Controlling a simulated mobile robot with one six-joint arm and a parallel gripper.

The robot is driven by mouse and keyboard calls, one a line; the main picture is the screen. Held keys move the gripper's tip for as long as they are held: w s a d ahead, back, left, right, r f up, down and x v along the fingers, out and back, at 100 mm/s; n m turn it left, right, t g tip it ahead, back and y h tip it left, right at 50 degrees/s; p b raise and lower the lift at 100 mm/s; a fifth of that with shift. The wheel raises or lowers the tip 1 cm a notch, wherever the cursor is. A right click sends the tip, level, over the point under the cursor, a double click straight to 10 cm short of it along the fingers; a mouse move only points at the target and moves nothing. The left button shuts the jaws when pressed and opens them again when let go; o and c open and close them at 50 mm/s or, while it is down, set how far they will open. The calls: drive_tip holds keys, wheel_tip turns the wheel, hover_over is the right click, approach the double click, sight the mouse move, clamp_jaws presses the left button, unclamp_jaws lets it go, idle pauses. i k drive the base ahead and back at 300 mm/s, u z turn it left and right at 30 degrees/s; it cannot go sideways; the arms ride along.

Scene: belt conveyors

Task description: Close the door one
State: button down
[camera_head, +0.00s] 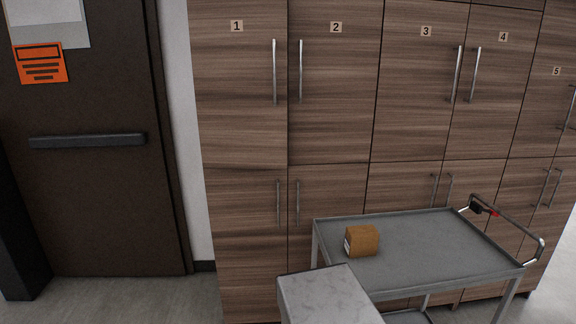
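Door one (232,95) is the upper wood-grain cabinet door at the left end of the cabinet row, with a "1" label (237,26) near its top. Its vertical metal handle (275,71) is near its right edge. A very small opening would be hard to tell from here. My gripper is not in view.
A grey metal cart (440,245) stands before the cabinets at the lower right, with a small brown box (362,240) on it. A pale marbled block (322,292) shows at the bottom edge. A dark door (90,200) with a push bar is at left.

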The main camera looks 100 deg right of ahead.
sight(239, 50)
drive_tip(key=z, duration=0.2)
drive_tip(key=k, duration=0.65)
drive_tip(key=z, duration=0.45)
drive_tip(key=k, duration=0.65)
drive_tip(key=z, duration=0.1)
drive_tip(key=i, duration=0.8)
drive_tip(key=z, duration=0.25)
